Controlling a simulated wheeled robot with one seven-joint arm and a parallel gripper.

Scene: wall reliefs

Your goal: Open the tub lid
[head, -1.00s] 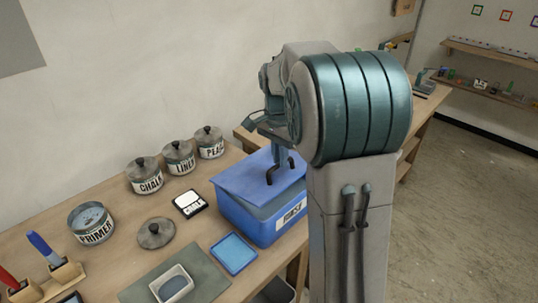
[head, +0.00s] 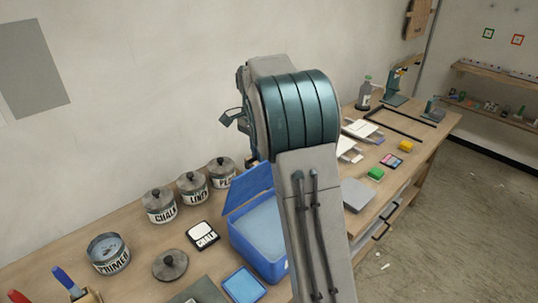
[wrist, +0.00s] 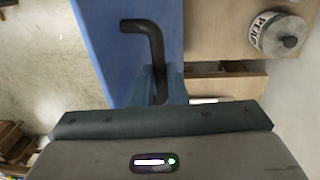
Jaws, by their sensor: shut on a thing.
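The blue tub (head: 270,258) stands on the workbench, its pale inside showing. Its blue lid (head: 249,188) is tilted up along the tub's far left side, leaving the top open. In the wrist view the lid (wrist: 102,42) fills the upper left, with a dark bent handle (wrist: 150,35) on it. My gripper (wrist: 160,82) is shut on that handle. In the head view my own arm hides the gripper, the handle and the tub's right part.
Lidded cans (head: 194,188) stand left of the tub along the wall. An open primer can (head: 107,254), a loose round lid (head: 170,264), a small scale (head: 203,235) and a blue tray (head: 243,285) lie nearby. Trays and small blocks occupy the bench at right.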

